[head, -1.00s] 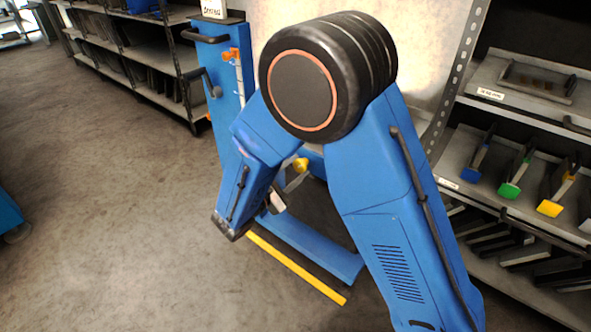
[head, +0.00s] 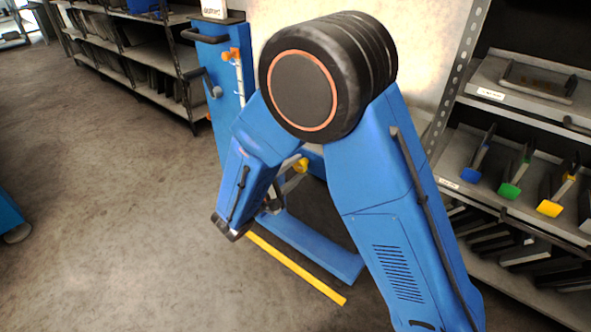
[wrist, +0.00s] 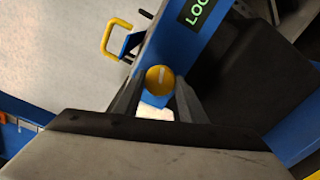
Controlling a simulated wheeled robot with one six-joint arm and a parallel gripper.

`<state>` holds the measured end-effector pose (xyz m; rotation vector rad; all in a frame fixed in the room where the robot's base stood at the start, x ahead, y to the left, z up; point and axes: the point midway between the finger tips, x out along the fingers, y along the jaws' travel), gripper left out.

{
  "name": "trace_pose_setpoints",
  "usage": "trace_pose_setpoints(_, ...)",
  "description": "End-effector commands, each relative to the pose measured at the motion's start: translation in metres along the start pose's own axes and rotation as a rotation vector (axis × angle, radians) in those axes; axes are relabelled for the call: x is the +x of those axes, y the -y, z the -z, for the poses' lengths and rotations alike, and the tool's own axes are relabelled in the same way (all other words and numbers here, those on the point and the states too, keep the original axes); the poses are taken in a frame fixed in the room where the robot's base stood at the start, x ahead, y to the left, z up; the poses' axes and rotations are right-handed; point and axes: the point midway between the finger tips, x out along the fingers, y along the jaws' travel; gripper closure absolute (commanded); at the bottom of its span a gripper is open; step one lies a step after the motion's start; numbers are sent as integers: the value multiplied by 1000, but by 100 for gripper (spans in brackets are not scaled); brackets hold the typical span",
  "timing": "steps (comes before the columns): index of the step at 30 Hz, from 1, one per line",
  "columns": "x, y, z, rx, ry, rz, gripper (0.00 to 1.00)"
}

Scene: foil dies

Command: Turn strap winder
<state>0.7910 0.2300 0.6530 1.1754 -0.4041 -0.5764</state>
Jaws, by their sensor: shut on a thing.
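The strap winder shows as a round yellow knob (wrist: 159,80) with a pale slot mark in the wrist view, beside a blue bar. It also shows in the head view as a small yellow piece (head: 301,165), partly hidden by my arm. My gripper (wrist: 158,92) is shut on the knob, with one finger on each side of it. In the head view my gripper (head: 288,184) is mostly hidden behind my forearm.
A blue cart (head: 222,90) with a black handle stands behind my arm. A yellow floor strip (head: 297,268) lies in front of its blue base. Shelving (head: 510,110) with coloured-tipped pieces stands at right. The floor at left is clear.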

Motion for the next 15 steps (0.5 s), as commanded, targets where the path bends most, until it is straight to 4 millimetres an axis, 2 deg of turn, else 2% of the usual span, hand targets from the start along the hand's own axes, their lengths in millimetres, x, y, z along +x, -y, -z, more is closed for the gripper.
trace_pose_setpoints(8,0,1,0,-2,1,1,85)
trace_pose_setpoints(9,0,1,0,-2,1,1,56)
trace_pose_setpoints(10,0,1,0,-2,1,1,48)
trace_pose_setpoints(11,0,1,0,-2,1,1,44)
trace_pose_setpoints(15,0,0,0,-1,1,1,44)
